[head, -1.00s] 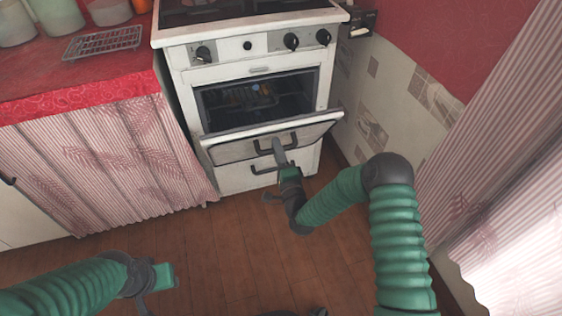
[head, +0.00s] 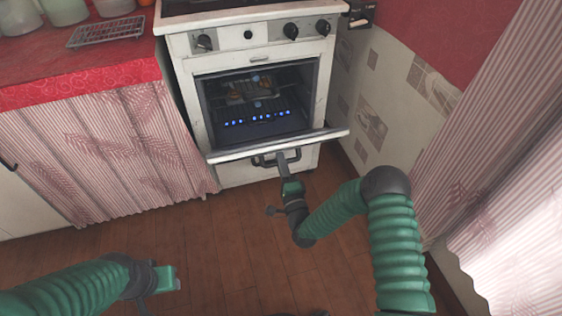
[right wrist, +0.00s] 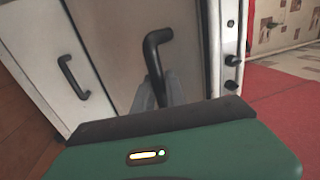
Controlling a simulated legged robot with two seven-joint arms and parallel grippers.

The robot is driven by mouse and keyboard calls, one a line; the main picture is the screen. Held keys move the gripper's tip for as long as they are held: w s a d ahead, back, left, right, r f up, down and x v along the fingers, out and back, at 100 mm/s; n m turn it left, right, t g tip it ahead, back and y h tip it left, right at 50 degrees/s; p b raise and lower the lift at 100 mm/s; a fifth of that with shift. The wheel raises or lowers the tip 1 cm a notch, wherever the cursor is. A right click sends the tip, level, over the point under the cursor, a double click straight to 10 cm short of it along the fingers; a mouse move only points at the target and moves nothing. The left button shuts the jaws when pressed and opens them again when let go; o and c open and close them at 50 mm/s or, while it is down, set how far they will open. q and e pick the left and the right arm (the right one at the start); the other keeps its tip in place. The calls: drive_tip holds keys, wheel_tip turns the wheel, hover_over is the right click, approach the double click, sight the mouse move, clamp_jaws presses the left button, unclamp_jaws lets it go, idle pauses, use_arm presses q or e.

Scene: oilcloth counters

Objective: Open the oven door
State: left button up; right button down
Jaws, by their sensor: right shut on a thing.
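The white oven (head: 190,105) stands against the back wall. Its door (head: 278,143) is tilted far down and out, and the cavity (head: 255,105) shows racks and a row of blue lights. My right gripper (head: 283,160) is at the door handle (head: 264,161), shut on it near the middle of the door. In the right wrist view, the black handle (right wrist: 152,55) rises from between the grey fingers (right wrist: 160,92). My left gripper (head: 168,278) is low at the left, away from the oven; its fingers are not clear.
A lower drawer handle (right wrist: 72,76) shows in the right wrist view. A red-covered counter (head: 90,85) with a wire rack (head: 106,31) and a striped curtain (head: 100,160) stands left of the oven. A tiled wall (head: 385,100) is close on the right. The wooden floor (head: 225,240) in front is clear.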

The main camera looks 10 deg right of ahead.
drive_tip(key=c, duration=1.4)
unclamp_jaws()
drive_tip(key=shift+a, duration=0.1)
drive_tip(key=shift+w, duration=0.1)
